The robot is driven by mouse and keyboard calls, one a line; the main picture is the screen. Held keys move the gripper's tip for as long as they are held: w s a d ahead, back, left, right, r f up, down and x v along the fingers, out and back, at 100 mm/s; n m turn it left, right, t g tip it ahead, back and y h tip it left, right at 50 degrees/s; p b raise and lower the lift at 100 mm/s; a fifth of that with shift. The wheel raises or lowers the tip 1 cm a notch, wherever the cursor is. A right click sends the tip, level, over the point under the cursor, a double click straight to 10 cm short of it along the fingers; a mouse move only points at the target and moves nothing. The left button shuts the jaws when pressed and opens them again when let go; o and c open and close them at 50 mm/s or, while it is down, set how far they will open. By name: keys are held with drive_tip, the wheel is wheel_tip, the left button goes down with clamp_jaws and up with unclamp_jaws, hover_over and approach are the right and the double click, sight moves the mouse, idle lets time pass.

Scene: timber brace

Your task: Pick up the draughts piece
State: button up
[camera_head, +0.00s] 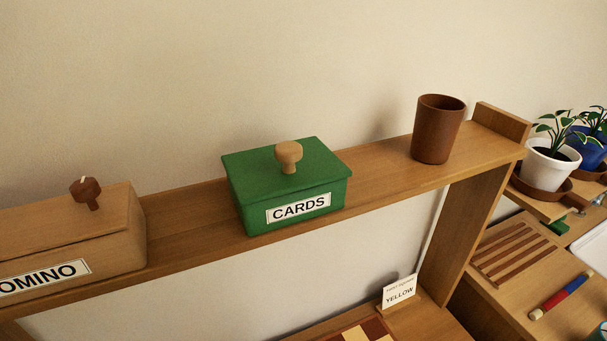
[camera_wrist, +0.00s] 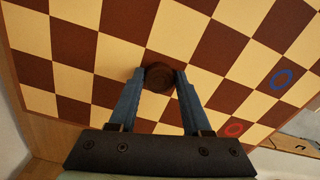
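The draughts piece (camera_wrist: 158,77), a dark brown round disc, shows in the wrist view on the brown and cream chequered board (camera_wrist: 75,10). My gripper (camera_wrist: 160,71) has its two blue fingers on either side of the piece. The piece about fills the gap between the fingertips; whether they press on it, I cannot tell. In the head view only a corner of the board (camera_head: 366,332) shows at the bottom edge, and neither my gripper nor the piece is in view.
A wooden shelf (camera_head: 390,181) above the board bears a domino box (camera_head: 75,232), a green cards box (camera_head: 290,180) and a brown cup (camera_head: 437,130).

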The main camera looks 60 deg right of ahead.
clamp_jaws()
